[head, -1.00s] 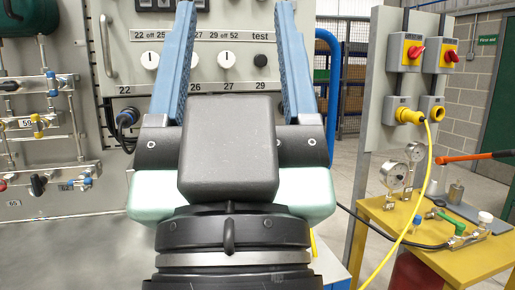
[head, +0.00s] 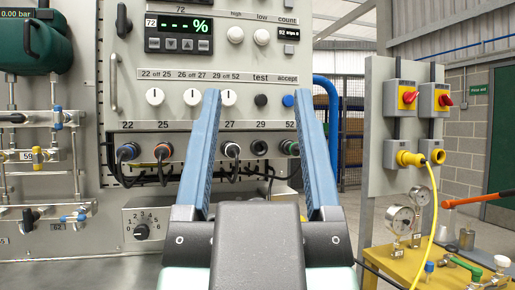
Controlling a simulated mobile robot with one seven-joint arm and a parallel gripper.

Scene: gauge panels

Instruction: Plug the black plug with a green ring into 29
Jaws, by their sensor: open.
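The black plug with a green ring (head: 291,148) sits in the socket labelled 52, at the right of the socket row. My right finger partly covers it. In the picture the fingers stand either side of 27 and 29. I cannot tell how far the fingertips are from the panel.
Plugs fill 22 (head: 128,152), 25 (head: 163,152) and 27 (head: 231,150); their black cables hang below. My left finger hides the place near 26. Switches (head: 155,97) sit above the row. A yellow bench (head: 402,265) with gauges stands at right.

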